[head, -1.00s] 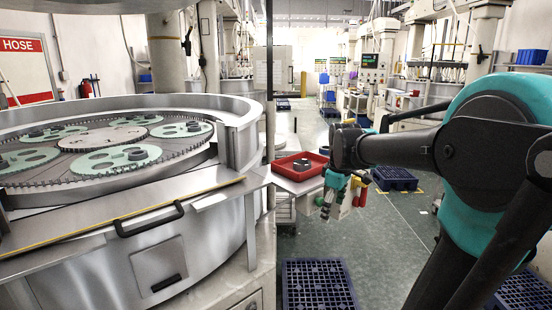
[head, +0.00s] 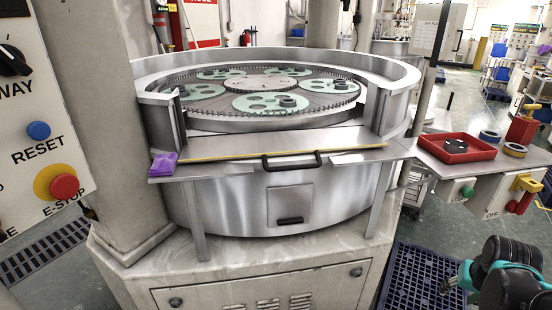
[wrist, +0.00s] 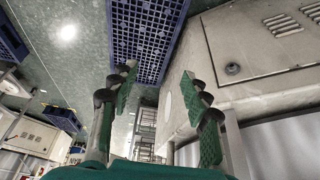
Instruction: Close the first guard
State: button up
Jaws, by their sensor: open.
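The guard (head: 235,150) is a grey metal panel with a yellow-striped edge at the front of the round lapping machine (head: 215,212). It lies folded out, nearly flat, across the gap in the machine's raised rim. Its black bar handle (head: 291,160) is at its front edge. A purple cloth (head: 163,164) lies at the panel's left end. My gripper (head: 450,284) is low at the right, apart from the guard and below it. In the wrist view my gripper (wrist: 158,90) is open with nothing between its green-padded fingers. The guard is not clearly visible there.
A control panel with a red E-stop (head: 64,187) stands close at the left. A red tray (head: 457,147) sits on a side shelf at the right. A blue crate (head: 412,278) is on the floor; it also shows in the wrist view (wrist: 147,35).

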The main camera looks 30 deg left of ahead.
aim_at(263, 145)
jog(key=l+u, duration=0.1)
jog(key=u, duration=1.35)
